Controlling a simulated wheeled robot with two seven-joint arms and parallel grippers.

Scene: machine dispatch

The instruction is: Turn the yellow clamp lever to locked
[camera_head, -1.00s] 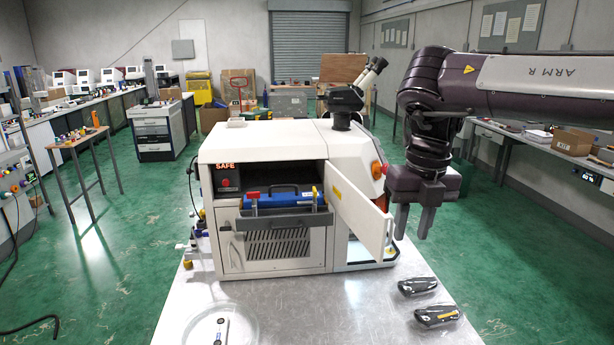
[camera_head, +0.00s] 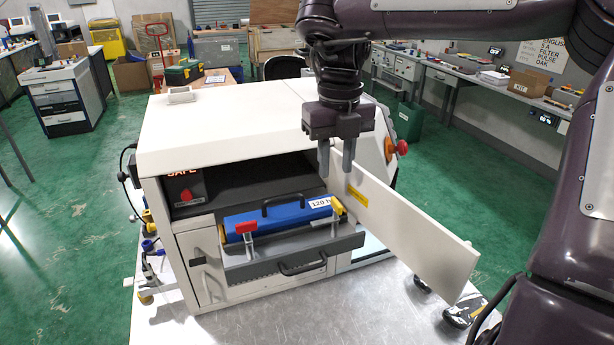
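The white machine (camera_head: 230,130) stands on the metal table with its drawer (camera_head: 270,268) pulled out. A blue cylinder (camera_head: 275,218) labelled "120 h" lies across the drawer. A small yellow lever (camera_head: 337,205) sits at the cylinder's right end, and a red clamp piece (camera_head: 246,228) at its left end. My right gripper (camera_head: 336,172) points down with its two fingers apart and nothing between them. In the picture it is just above the yellow lever; I cannot tell the exact depth between them. My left gripper is not in view.
A white door (camera_head: 410,230) stands open to the right of the drawer, close to my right gripper. A red button (camera_head: 401,147) sticks out of the machine's right side. Dark hand tools (camera_head: 464,310) lie on the table at the right. The table front (camera_head: 300,320) is clear.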

